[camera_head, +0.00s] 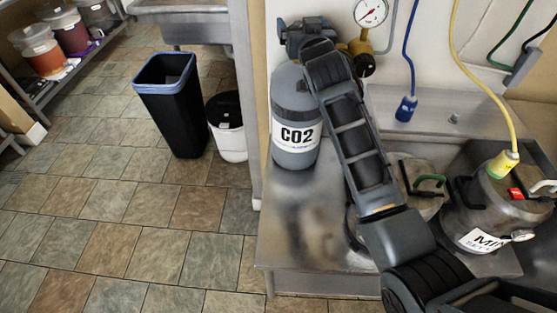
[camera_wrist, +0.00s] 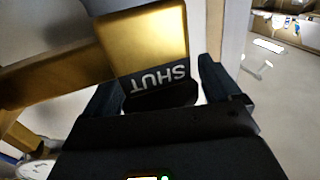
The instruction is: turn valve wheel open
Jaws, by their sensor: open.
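A grey CO2 cylinder (camera_head: 297,135) stands upright on the metal counter. In the wrist view a brass valve body (camera_wrist: 145,45) carries a dark plate reading SHUT, upside down. A black round part, likely the valve wheel (camera_wrist: 160,97), sits just below that plate. My gripper (camera_wrist: 158,88) is open, with one dark finger on each side of this part; I cannot tell whether they touch it. In the head view my gripper (camera_head: 303,32) is at the top of the cylinder, and it and my arm hide the wheel there.
A pressure gauge (camera_head: 370,12) and brass fitting (camera_head: 360,46) are right of my gripper. Metal kegs, one with a yellow hose connector (camera_head: 502,165), stand at the right. A blue connector (camera_head: 405,108) hangs by the wall. A black bin (camera_head: 175,110) stands on the floor.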

